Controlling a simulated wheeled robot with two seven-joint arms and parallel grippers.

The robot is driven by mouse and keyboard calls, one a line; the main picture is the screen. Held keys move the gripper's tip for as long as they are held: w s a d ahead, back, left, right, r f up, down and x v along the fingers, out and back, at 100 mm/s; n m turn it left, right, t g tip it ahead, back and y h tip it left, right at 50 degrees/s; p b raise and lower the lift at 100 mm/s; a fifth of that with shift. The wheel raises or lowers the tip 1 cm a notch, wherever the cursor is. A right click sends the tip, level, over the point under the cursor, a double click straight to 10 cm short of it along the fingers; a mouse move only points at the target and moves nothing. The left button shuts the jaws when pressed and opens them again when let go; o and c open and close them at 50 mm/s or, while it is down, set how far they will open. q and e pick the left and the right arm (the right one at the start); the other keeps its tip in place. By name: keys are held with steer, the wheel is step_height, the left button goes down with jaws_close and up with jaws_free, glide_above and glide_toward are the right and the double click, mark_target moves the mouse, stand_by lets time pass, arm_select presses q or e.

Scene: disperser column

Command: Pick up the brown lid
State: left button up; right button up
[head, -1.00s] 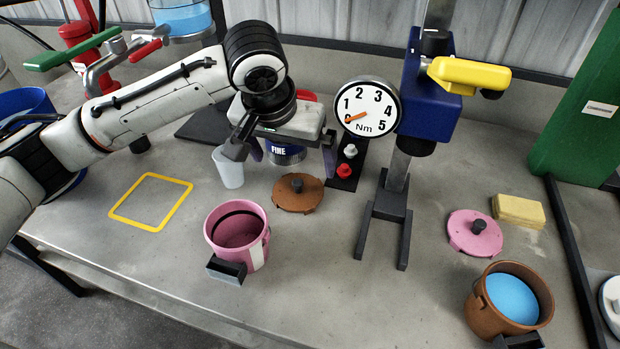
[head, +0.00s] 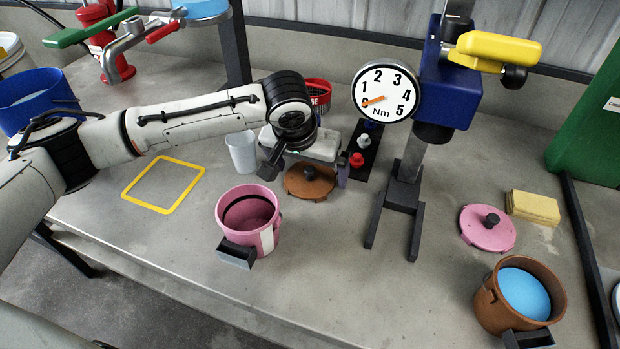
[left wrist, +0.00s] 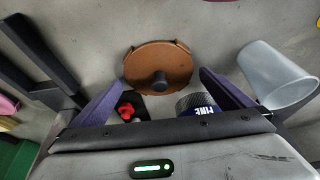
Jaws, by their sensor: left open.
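The brown lid (head: 296,187) is a flat round disc with a dark central knob. It lies on the bench behind and to the right of the pink pot. My left gripper (head: 306,171) is over it, open and empty, partly covering its far side in the head view. In the left wrist view the brown lid (left wrist: 160,59) and its knob show just beyond and between the two purple fingers of the left gripper (left wrist: 159,80). The fingers look apart from the knob; their exact height above the lid is unclear. My right gripper is not in view.
The pink pot (head: 232,228) stands in front of the lid. A translucent cup (head: 241,152) is to the left. The torque gauge (head: 387,92) on its stand is to the right. A pink lid (head: 486,234) and brown pot (head: 484,306) are farther right.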

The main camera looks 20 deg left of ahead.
arm_select(q)
steer(key=c, duration=1)
steer(key=shift+r, duration=0.1)
